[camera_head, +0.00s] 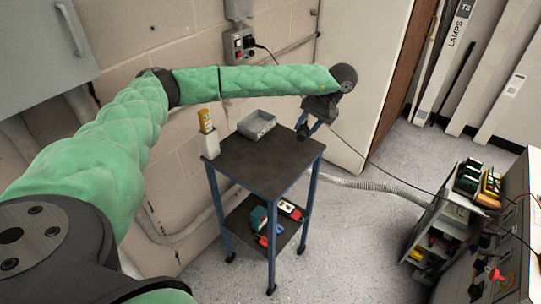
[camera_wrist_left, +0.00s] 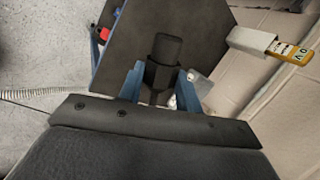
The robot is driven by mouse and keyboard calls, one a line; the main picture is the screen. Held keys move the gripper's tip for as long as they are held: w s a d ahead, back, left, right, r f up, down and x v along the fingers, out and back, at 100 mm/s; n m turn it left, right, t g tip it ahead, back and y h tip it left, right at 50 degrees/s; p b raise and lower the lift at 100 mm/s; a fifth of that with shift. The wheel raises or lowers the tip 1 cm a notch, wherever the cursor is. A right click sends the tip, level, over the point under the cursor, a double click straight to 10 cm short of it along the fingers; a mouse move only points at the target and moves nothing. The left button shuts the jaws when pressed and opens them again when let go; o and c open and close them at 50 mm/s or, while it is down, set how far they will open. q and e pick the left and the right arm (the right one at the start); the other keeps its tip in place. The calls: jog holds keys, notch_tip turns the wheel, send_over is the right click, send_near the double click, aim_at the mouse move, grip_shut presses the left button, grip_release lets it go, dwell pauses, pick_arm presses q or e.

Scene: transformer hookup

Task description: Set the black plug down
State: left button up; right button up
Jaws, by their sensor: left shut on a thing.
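My left gripper (camera_head: 314,126) has blue fingers and is at the far right corner of the small cart. It is shut on the black plug (camera_head: 303,133), which shows as a small dark shape near the cart's edge. In the left wrist view the black plug (camera_wrist_left: 165,52) sits between the two blue fingers of the gripper (camera_wrist_left: 161,88), with the dark cart top (camera_wrist_left: 205,25) behind it. I cannot tell whether the plug touches the top. My right gripper is not in view.
The cart top (camera_head: 250,166) is mostly clear, with a grey tray (camera_head: 257,125) at its back edge. A pale holder (camera_head: 210,145) with a yellow tool (camera_head: 205,121) is at its left corner. Tools lie on the lower shelf. A dark cable (camera_head: 372,158) runs right toward a bench.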

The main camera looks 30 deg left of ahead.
pick_arm(q)
jog(key=shift+s+a+r, duration=0.2)
jog(key=shift+s+a, duration=0.05)
jog(key=shift+f, duration=0.15)
jog(key=p, duration=0.3)
send_over(266, 154)
jog(key=w+d, duration=0.1)
notch_tip(266, 154, down, 7)
jog(key=shift+w+d+r, duration=0.1)
jog(key=shift+w+d, duration=0.05)
jog(key=shift+f+p, duration=1.05)
jog(key=shift+f, duration=1.05)
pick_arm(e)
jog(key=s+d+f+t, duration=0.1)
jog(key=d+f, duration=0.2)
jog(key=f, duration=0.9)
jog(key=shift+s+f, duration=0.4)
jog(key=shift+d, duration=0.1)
pick_arm(q)
jog(key=shift+f, duration=0.2)
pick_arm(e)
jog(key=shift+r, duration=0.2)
pick_arm(q)
jog(key=shift+f+b, duration=0.1)
jog(key=shift+b, duration=0.2)
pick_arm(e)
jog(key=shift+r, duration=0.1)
